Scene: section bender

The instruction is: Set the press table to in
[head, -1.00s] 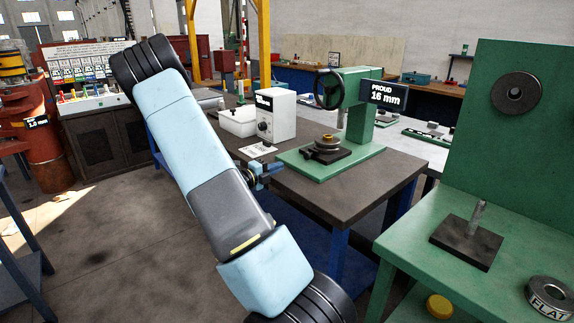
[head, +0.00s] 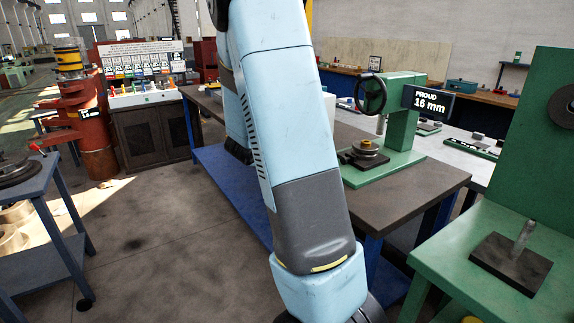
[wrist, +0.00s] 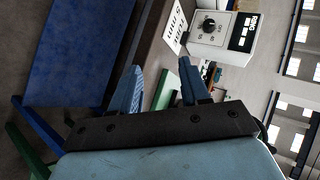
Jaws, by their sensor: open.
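A green press (head: 402,130) stands on the dark-topped bench, with a black handwheel (head: 370,94) on its left. Its display (head: 430,101) reads "PROUD 16 mm". Under its head, a dark block carries a round brass-and-grey piece (head: 364,150). I cannot tell from these views which part is the press table or whether it is set in. My gripper (wrist: 160,82) shows in the wrist view, its two blue fingers apart and nothing between them. In the head view my arm hides it.
In the wrist view, a white box with a black knob (wrist: 209,27) lies beyond the fingers, beside a printed card (wrist: 175,28). The dark bench (head: 420,185) has a blue lower shelf. A green stand (head: 480,235) is at right, a blue cart (head: 45,210) at left. Floor between is clear.

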